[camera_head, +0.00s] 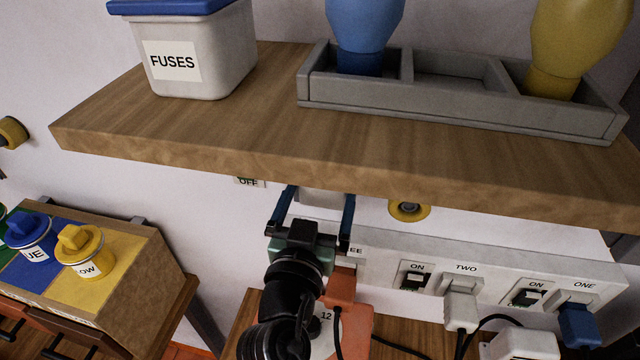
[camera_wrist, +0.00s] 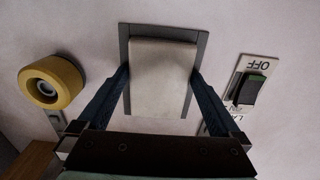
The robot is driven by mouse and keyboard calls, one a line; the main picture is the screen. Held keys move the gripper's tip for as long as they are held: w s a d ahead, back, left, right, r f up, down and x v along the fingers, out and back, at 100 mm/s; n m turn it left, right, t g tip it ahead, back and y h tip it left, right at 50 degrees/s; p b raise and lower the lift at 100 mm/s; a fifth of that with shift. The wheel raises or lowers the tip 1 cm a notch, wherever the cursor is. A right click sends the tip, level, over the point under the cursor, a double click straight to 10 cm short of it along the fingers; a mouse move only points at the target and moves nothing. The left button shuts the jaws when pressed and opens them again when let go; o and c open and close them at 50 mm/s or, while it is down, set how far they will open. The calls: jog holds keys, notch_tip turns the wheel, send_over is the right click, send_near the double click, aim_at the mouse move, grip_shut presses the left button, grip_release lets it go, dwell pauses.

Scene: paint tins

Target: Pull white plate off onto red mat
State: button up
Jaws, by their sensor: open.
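The white plate (camera_wrist: 163,70) is a pale, upright rectangle set in a grey frame on the wall. In the head view the plate (camera_head: 322,202) shows partly, just under the shelf, with its upper part hidden. My gripper (camera_wrist: 158,74) is open, with one blue finger at each side edge of the plate; I cannot tell whether they touch it. In the head view my gripper (camera_head: 319,196) reaches up to the wall below the shelf. I cannot make out a red mat for certain; an orange-red thing (camera_head: 352,312) lies below my gripper, partly hidden.
The wooden shelf (camera_head: 330,150) overhangs close above my gripper. A yellow round knob (camera_wrist: 50,82) and an OFF switch (camera_wrist: 246,87) flank the plate. A socket strip (camera_head: 500,270) with plugs and cables is at right. A box with coloured tins (camera_head: 88,252) stands at left.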

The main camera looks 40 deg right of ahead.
jog(key=shift+w+d, duration=0.15)
jog(key=shift+d, duration=0.05)
jog(key=c, duration=1.2)
jog(key=shift+a, duration=0.1)
jog(key=shift+b+v, duration=0.5)
jog(key=shift+v, duration=0.65)
